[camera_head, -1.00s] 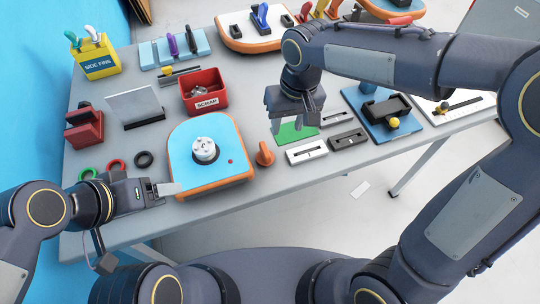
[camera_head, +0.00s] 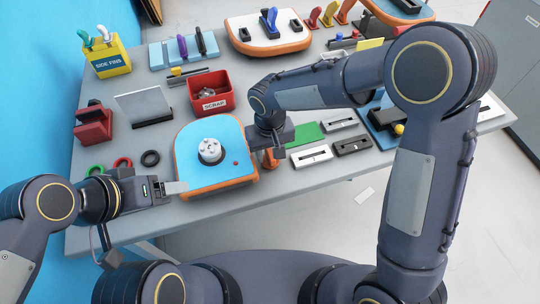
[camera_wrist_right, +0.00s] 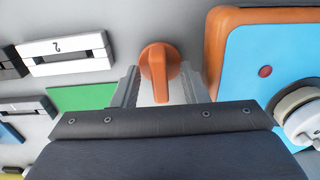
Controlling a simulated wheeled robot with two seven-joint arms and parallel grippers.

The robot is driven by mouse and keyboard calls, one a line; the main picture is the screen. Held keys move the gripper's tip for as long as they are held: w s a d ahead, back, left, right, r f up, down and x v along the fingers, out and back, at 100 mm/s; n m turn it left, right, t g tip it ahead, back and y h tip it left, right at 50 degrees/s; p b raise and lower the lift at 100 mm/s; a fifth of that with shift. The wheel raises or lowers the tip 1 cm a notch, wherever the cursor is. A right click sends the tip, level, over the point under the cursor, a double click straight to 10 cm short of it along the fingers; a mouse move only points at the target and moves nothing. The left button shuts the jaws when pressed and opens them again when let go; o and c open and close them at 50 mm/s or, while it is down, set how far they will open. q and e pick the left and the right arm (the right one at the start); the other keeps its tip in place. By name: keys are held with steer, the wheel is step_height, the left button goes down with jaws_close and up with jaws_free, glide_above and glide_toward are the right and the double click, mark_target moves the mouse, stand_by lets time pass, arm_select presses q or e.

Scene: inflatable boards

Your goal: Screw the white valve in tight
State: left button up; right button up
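The white valve (camera_head: 210,150) sits on the blue-topped board (camera_head: 190,165) with an orange rim. Its edge also shows in the right wrist view (camera_wrist_right: 303,118). An orange knob-like tool (camera_wrist_right: 159,72) stands on the table just right of the board; in the head view it is partly hidden (camera_head: 268,160). My right gripper (camera_wrist_right: 159,80) is open, one finger on each side of the tool, with gaps visible. My left gripper (camera_head: 172,188) is at the board's front left corner; its fingers are too small to tell open from shut.
A red scrap box (camera_head: 210,92) stands behind the board. Numbered black and white blocks (camera_head: 311,155) and a green patch (camera_head: 304,133) lie to the right. Coloured rings (camera_head: 150,158) lie to the left. The table's front edge is close to the board.

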jaws_close()
stand_by(0.4)
